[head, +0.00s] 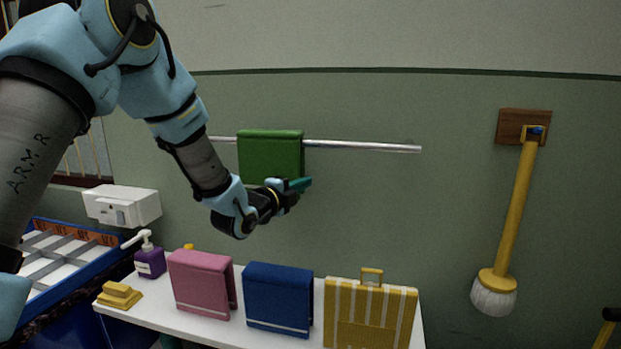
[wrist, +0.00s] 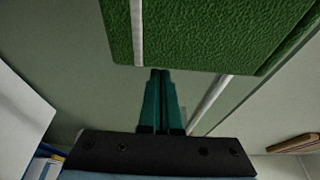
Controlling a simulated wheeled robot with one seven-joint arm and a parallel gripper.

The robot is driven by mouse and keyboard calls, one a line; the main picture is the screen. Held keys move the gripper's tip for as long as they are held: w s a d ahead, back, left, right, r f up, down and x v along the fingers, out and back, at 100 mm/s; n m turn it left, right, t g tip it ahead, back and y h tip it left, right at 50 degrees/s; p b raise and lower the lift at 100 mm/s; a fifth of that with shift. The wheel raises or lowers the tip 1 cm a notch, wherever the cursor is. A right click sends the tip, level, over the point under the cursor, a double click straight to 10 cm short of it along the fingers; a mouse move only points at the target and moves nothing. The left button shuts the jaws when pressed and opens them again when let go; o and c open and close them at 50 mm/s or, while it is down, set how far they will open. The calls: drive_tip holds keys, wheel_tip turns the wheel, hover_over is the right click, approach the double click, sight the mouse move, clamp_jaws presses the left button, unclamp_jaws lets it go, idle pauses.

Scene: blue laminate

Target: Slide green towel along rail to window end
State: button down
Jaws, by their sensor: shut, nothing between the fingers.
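A green towel (head: 270,155) hangs folded over a silver rail (head: 362,146) on the green wall, with bare rail to its right and a little to its left. My gripper (head: 305,184) is at the towel's lower right edge, nearer the camera. In the wrist view the teal fingers (wrist: 163,75) are together with nothing between them. Their tips end at the edge of the green towel (wrist: 210,30), which has a white stripe. Whether they touch it I cannot tell. The rail (wrist: 210,103) runs on beyond the towel. My arm hides the rail's left end.
A white box (head: 122,206) is on the wall. A brush (head: 511,220) hangs at right.

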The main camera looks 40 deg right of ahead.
drive_tip(key=shift+w+a, duration=0.15)
drive_tip(key=shift+w, duration=0.05)
drive_tip(key=w+a+b, duration=0.6)
drive_tip(key=w, duration=0.3)
drive_tip(key=w+a+b, duration=0.6)
drive_tip(key=w, duration=0.4)
drive_tip(key=shift+a, duration=0.1)
